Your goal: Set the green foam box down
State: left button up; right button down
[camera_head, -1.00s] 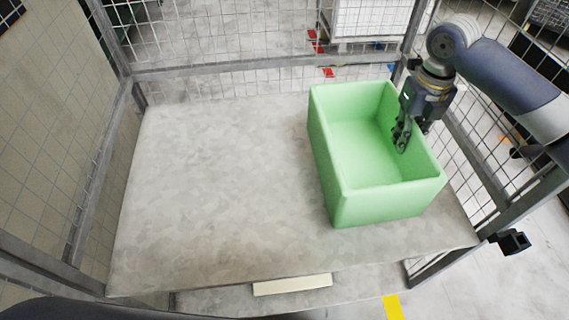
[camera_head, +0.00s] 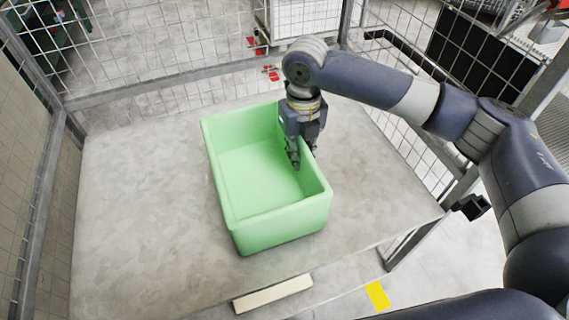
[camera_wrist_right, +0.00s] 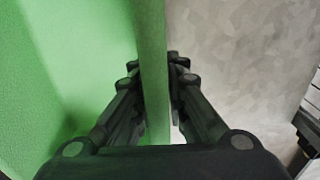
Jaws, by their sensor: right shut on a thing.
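The green foam box (camera_head: 283,222) is open-topped and empty, upright over the middle of the grey table (camera_head: 140,200). I cannot tell whether its base touches the table. My right gripper (camera_head: 300,158) is shut on the box's right wall, one finger inside and one outside. In the right wrist view the green wall (camera_wrist_right: 152,70) runs between the two fingers of the gripper (camera_wrist_right: 155,95). The outer finger is partly hidden in the head view. My left gripper is not in view.
Wire mesh fencing (camera_head: 150,110) stands behind the table, with more at the left and right sides. Bare tabletop lies to the left and right of the box. A pale block (camera_head: 273,294) shows below the table's front edge.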

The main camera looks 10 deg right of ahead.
aim_at(286, 177)
jog(key=a, duration=0.3)
jog(key=shift+s+a+f, duration=0.1)
jog(key=shift+s+f, duration=0.05)
jog(key=shift+s, duration=0.15)
notch_tip(286, 177, down, 3)
jog(key=shift+r+p, duration=0.15)
jog(key=shift+p, duration=0.35)
jog(key=shift+f, duration=0.4)
jog(key=c, duration=1.6)
grip_release()
notch_tip(286, 177, up, 12)
jog(key=b, duration=0.1)
